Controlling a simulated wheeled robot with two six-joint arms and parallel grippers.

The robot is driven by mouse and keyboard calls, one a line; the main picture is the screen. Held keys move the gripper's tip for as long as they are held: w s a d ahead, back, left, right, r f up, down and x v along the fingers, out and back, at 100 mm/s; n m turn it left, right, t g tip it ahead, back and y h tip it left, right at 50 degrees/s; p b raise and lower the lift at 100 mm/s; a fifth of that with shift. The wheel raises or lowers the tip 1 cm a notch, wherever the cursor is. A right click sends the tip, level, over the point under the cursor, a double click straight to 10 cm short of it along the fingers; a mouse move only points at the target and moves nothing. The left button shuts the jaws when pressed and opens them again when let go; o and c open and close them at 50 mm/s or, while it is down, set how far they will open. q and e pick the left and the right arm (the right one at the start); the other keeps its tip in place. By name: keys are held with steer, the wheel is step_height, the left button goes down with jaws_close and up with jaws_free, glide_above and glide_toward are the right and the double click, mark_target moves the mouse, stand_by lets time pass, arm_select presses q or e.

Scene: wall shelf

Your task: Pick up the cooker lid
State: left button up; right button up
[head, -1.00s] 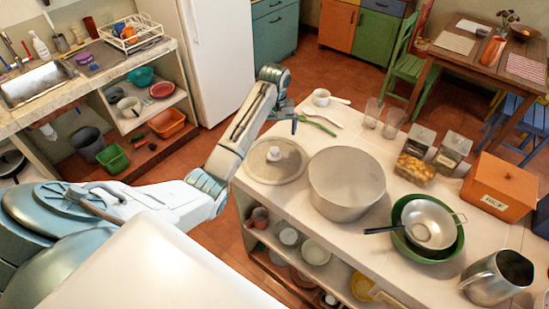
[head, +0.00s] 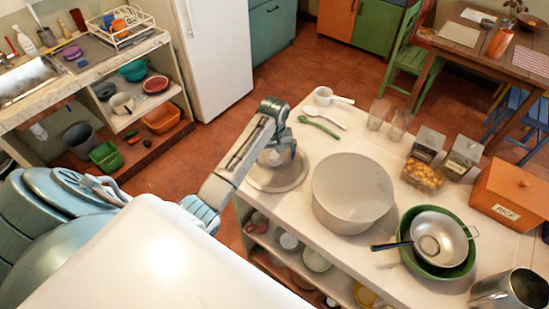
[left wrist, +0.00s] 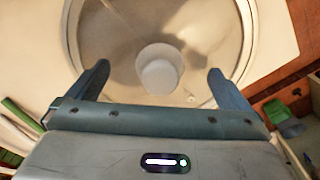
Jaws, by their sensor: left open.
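The cooker lid (head: 262,180) lies flat at the left end of the counter. It is a round grey disc with a pale knob, and my left arm partly covers it in the head view. In the left wrist view the lid (left wrist: 110,40) fills the upper middle, with its white knob (left wrist: 160,72) between and a little beyond my fingertips. My left gripper (left wrist: 158,80) is open and empty, above the lid. In the head view the left gripper (head: 283,152) is over the lid's far side. My right gripper is not in view.
A large grey pot (head: 352,190) stands just right of the lid. Glasses, jars, an orange box (head: 510,192) and a strainer on a green bowl (head: 437,238) occupy the counter's right side.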

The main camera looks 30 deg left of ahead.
arm_select(q)
steer(key=shift+s+d+f, duration=0.1)
steer(key=shift+s+f, duration=0.05)
steer(key=shift+s+d, duration=0.15)
steer(key=shift+s+d+r, duration=0.15)
steer(key=shift+r, duration=0.15)
steer(key=c, duration=1.4)
steer(key=shift+f, duration=0.1)
steer(key=c, duration=0.7)
jaws_close()
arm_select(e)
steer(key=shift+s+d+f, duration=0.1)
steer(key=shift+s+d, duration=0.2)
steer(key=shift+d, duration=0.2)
